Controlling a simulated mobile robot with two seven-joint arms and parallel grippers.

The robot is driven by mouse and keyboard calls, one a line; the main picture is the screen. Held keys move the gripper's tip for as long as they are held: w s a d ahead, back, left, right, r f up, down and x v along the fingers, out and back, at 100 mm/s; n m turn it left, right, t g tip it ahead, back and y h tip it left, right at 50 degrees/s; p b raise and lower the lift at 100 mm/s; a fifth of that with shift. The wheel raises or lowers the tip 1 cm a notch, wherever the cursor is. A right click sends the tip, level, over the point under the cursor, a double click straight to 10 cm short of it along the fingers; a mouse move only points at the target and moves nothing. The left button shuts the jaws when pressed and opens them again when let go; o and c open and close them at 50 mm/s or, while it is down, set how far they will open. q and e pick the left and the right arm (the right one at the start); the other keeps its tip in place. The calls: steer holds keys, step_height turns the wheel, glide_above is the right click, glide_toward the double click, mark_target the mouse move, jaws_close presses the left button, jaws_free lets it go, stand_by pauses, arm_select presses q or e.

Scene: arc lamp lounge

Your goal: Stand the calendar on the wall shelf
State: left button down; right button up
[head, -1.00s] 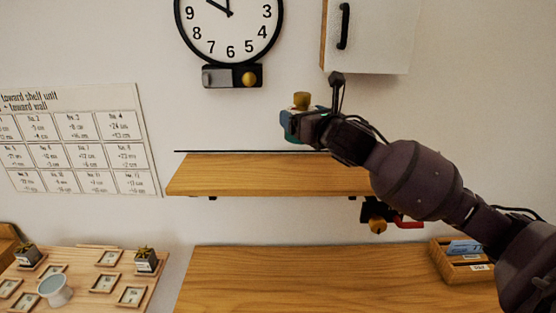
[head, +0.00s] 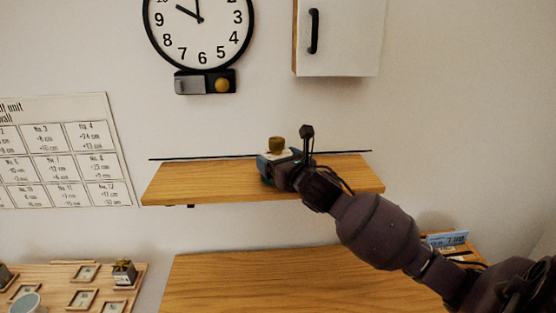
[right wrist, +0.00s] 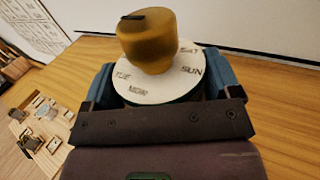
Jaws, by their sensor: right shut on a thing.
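The calendar (head: 276,144) has a round white dial lettered with weekdays and a gold knob on top. In the right wrist view the dial (right wrist: 135,89) and knob show from above. My right gripper (head: 270,168), with blue fingers, is shut on the calendar, one finger on each side. The calendar is upright over the middle of the wooden wall shelf (head: 205,182), close to its surface. I cannot tell whether its base touches the shelf, as the gripper hides it. My left gripper is not in view.
A wall clock (head: 199,20) with a knobbed box (head: 204,82) below it hangs above left. A white cabinet (head: 345,40) is above right. Below are a wooden counter (head: 250,282) and a card holder (head: 455,243) partly behind my arm. The shelf's left part is bare.

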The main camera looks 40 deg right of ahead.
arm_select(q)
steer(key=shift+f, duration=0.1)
arm_select(e)
steer(key=shift+f, duration=0.2)
steer(key=o, duration=1)
steer(key=shift+s+r, duration=0.1)
steer(key=shift+s, duration=0.1)
arm_select(q)
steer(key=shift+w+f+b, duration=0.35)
steer(key=shift+b, duration=0.75)
arm_select(e)
steer(key=shift+s+a, duration=0.15)
steer(key=shift+s, duration=1.8)
steer(key=shift+s+a, duration=0.2)
steer(key=shift+s, duration=1.7)
steer(key=shift+s+a, duration=0.15)
steer(key=shift+s, duration=1.8)
